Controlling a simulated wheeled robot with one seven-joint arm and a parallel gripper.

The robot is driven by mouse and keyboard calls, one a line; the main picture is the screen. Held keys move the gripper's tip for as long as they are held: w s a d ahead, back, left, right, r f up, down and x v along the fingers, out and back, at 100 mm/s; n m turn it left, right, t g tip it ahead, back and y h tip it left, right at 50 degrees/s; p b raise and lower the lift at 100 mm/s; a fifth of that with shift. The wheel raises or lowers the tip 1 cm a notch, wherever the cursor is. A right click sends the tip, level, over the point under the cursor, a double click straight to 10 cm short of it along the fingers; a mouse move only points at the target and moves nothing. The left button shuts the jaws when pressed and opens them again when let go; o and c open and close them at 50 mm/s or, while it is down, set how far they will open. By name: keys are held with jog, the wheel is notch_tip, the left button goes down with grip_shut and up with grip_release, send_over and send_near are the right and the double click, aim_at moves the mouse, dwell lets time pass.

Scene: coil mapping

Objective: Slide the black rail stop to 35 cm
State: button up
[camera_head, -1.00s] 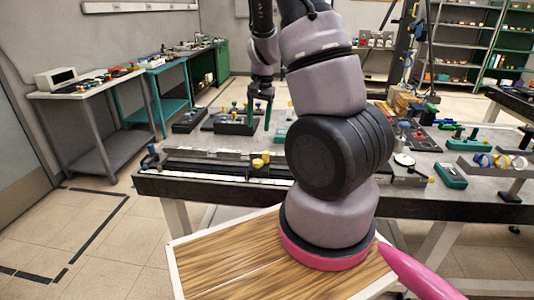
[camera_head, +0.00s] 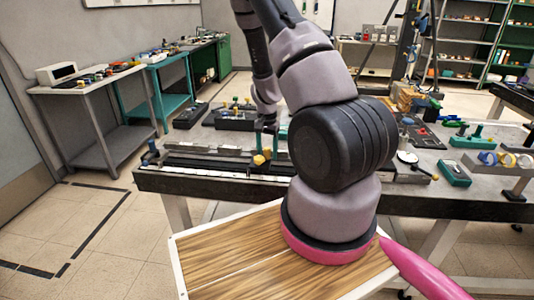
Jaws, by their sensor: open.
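A long dark rail with a pale scale strip (camera_head: 215,175) lies along the near left edge of the workbench. Yellow knobs (camera_head: 259,159) show at the rail's right part, left of my arm. The black rail stop cannot be told apart from the dark rail at this size; a dark part lies under the knobs. My gripper (camera_head: 267,147) points down with its teal-marked fingers open, at the rear yellow knob. Whether the fingers are around the knob or behind it cannot be told. The scale's numbers are too small to read.
My arm hides the middle of the workbench (camera_head: 225,200). Black blocks with pegs (camera_head: 236,118) stand behind the rail. A small blue part (camera_head: 152,147) is at the rail's left end. A teal box (camera_head: 453,173) and a round dial (camera_head: 407,157) lie to the right.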

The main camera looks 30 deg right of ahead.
jog(key=shift+f, duration=0.3)
grip_shut()
dwell(1.3)
